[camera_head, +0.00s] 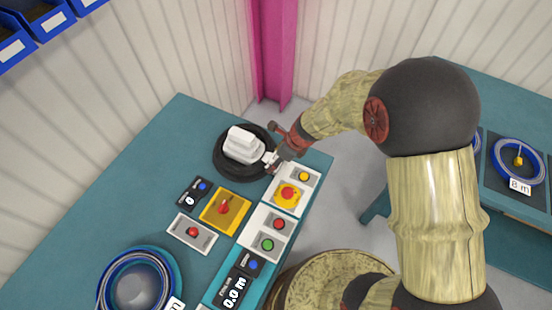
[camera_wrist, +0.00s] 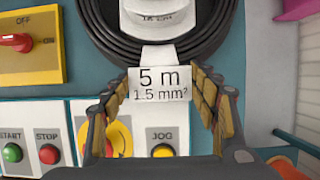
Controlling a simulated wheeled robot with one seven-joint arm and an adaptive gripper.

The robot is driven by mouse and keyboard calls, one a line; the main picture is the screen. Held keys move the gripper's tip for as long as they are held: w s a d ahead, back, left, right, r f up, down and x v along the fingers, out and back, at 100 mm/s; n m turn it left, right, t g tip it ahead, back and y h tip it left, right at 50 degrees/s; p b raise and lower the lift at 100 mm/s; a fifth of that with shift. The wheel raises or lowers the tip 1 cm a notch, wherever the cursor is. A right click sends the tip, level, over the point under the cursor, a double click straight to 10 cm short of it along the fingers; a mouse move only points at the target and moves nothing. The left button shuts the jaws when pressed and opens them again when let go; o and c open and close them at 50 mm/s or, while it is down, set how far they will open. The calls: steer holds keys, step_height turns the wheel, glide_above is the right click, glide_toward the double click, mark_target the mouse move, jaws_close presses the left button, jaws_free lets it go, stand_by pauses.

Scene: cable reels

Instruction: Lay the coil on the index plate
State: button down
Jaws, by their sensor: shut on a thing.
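A black coil (camera_head: 221,166) lies on the teal bench around a white stepped block (camera_head: 243,146). In the wrist view the coil (camera_wrist: 103,25) carries a white tag (camera_wrist: 160,84) reading 5 m, 1.5 mm². My gripper (camera_head: 271,161) is at the coil's front right edge. In the wrist view my gripper (camera_wrist: 162,82) has its fingers at both sides of the tag, shut on it. On the right-hand table a dark plate (camera_head: 487,180) bears a blue coil (camera_head: 498,150) tagged 8 m. I cannot tell whether this is the index plate.
A control panel (camera_head: 270,219) with buttons runs along the bench's right edge. A yellow switch plate (camera_head: 235,208) sits beside it. A blue and white coil (camera_head: 177,265) lies at the front left. Floor separates the bench from the right table; a pink post (camera_head: 273,50) stands behind.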

steer(key=shift+r, duration=0.1)
steer(key=shift+r+p, duration=1.55)
steer(key=shift+p, duration=0.15)
steer(key=shift+r, duration=0.15)
steer(key=shift+r+p, duration=2.15)
steer(key=shift+p, duration=0.15)
steer(key=shift+r, duration=0.15)
step_height(320, 180, up, 7)
steer(key=p, duration=0.6)
steer(key=shift+f+p, duration=0.2)
steer(key=shift+p, duration=0.2)
